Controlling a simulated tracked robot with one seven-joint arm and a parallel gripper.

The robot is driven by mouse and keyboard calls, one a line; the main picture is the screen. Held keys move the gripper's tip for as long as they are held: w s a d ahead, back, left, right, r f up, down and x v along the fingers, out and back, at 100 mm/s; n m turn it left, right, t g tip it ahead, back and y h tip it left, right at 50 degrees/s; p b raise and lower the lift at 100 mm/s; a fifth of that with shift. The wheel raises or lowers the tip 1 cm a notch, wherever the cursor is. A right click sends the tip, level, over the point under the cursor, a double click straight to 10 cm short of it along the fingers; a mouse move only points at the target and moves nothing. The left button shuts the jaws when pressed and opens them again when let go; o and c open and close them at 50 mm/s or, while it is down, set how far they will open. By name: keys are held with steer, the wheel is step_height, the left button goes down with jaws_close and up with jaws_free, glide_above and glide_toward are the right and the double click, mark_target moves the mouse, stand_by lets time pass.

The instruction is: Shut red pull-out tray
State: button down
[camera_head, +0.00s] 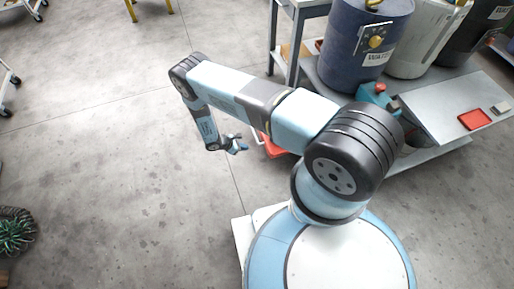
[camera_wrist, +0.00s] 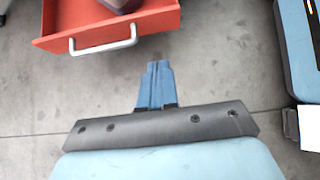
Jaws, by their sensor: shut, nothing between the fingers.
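The red pull-out tray (camera_wrist: 55,22) is at the top left of the wrist view. It is pulled out, with a pale handle (camera_wrist: 104,45) on its front and a dark reddish object partly visible inside. In the head view only a bit of the red tray (camera_head: 272,147) shows, mostly hidden behind my arm. My gripper (camera_wrist: 158,68) is shut and empty. In the wrist view its blue fingers point toward the tray, a little right of and below the handle, with no visible contact. In the head view my gripper (camera_head: 241,146) is just left of the tray.
A grey workbench (camera_head: 430,103) with a dark blue barrel (camera_head: 350,50) and other drums stands at the upper right. A small red item (camera_head: 474,120) lies on its sloped panel. A brush-like green object (camera_head: 14,234) is at the far left.

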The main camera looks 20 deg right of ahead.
mark_target(268, 149)
steer(key=x, duration=0.4)
steer(key=d+r+x, duration=0.1)
steer(key=x, duration=0.6)
steer(key=shift+d, duration=0.45)
steer(key=shift+w+d, duration=0.1)
steer(key=shift+d, duration=0.5)
steer(key=shift+d, duration=0.1)
